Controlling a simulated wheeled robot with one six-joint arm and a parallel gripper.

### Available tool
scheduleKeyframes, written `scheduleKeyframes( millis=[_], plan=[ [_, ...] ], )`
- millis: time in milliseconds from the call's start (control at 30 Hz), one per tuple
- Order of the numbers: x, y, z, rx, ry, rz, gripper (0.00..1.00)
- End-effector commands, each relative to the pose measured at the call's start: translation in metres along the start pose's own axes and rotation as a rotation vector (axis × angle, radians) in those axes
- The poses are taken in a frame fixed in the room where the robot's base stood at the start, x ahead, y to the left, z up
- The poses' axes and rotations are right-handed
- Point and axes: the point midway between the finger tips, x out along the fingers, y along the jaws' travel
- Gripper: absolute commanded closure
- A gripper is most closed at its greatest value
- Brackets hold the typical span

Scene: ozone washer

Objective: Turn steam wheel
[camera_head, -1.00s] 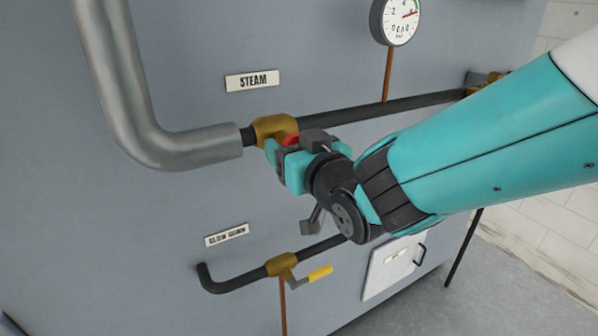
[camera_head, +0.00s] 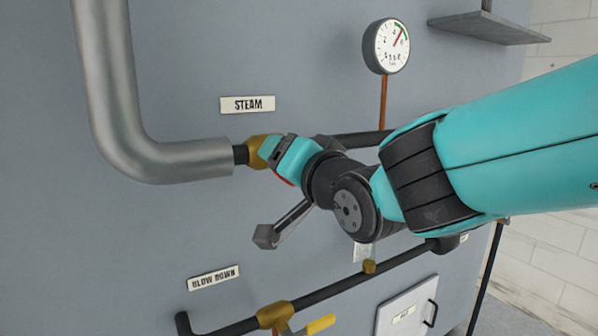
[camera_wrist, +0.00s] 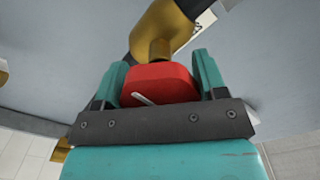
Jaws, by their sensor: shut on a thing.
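The steam wheel (camera_wrist: 160,83) is red and fills the space between my gripper's two teal fingers in the wrist view. My gripper (camera_wrist: 160,80) is shut on it. In the head view, my gripper (camera_head: 284,157) is at the brass valve body (camera_head: 259,150) under the STEAM label (camera_head: 247,104). Only a thin red edge of the wheel shows there, below the fingers. The rest is hidden by my gripper. The brass valve stem (camera_wrist: 163,42) shows just beyond the wheel in the wrist view.
A thick grey pipe (camera_head: 118,130) bends into the valve from the left. A pressure gauge (camera_head: 386,46) is above right. A blow-down pipe (camera_head: 345,285) with a yellow-handled lever (camera_head: 320,324) runs below. A grey shelf (camera_head: 487,27) juts out at top right.

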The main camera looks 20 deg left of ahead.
Motion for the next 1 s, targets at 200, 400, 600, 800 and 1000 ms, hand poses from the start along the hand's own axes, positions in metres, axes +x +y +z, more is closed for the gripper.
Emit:
scheduleKeyframes(
  millis=[200, 400, 600, 800, 1000],
  plan=[
    [0.0003, 0.0009, -0.0013, 0.019, 0.003, 0.002, 0.59],
    [0.0003, 0.0007, -0.0017, 0.020, 0.003, 0.002, 0.59],
    [0.0003, 0.0007, -0.0017, 0.019, 0.003, 0.002, 0.17],
    [0.0002, 0.0002, -0.0008, 0.019, 0.002, 0.001, 0.09],
    [-0.0056, -0.0001, -0.0006, 0.019, 0.002, -0.001, 0.09]
  ],
)
